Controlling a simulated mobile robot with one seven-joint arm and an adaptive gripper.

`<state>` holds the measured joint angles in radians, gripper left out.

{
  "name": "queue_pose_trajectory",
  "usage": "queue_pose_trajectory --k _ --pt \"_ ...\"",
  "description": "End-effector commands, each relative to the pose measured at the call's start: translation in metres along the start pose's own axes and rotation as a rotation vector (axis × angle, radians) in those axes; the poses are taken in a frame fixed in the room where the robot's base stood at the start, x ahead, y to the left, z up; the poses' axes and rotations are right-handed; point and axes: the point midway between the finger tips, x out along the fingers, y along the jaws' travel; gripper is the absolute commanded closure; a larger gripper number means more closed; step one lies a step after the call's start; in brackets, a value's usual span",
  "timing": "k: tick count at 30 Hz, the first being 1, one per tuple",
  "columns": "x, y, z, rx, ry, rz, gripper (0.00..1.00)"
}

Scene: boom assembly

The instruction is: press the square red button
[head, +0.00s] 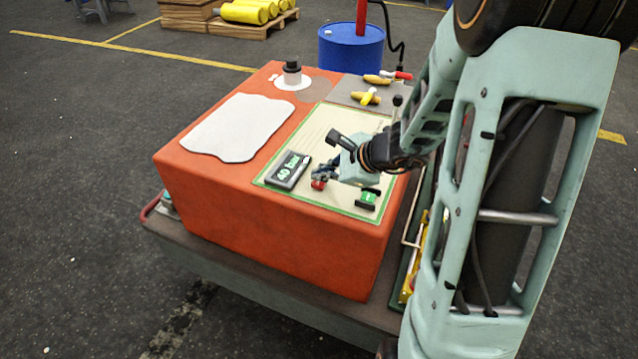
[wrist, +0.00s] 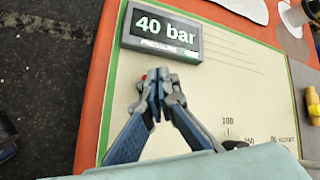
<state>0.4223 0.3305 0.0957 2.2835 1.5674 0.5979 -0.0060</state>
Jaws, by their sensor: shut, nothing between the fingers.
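The red button (head: 318,185) shows as a small red patch on the cream panel, mostly covered by my gripper; its square shape cannot be made out. In the wrist view only a sliver of red (wrist: 144,77) shows at the left fingertip. My gripper (head: 319,177) is shut and empty, pointing down over the red button. In the wrist view its fingertips (wrist: 156,86) meet beside the red sliver. I cannot tell whether they touch the button.
A display (head: 288,170) reading "40 bar" lies left of the fingers, close to them; it also shows in the wrist view (wrist: 162,33). A green button (head: 368,199) is to the right. A lever (head: 396,104) and valves (head: 366,97) stand farther back on the orange box (head: 270,235).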

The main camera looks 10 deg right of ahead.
Motion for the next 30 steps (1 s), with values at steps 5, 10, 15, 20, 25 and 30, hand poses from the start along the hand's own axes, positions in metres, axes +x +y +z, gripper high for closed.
queue_pose_trajectory --k 5,10,15,20,25,30 --pt "-0.0003 -0.0004 0.0002 0.000 0.000 0.000 1.00" --pt "0.0000 -0.0001 0.0000 0.000 0.000 0.000 1.00" --pt "0.0012 0.0007 -0.0009 0.001 0.000 0.000 1.00" --pt "0.0023 0.0016 -0.0017 0.001 0.000 0.000 1.00" --pt "0.0035 0.0024 -0.0026 0.001 0.000 0.000 1.00" --pt "0.0047 0.0032 -0.0034 0.001 0.000 0.000 1.00"
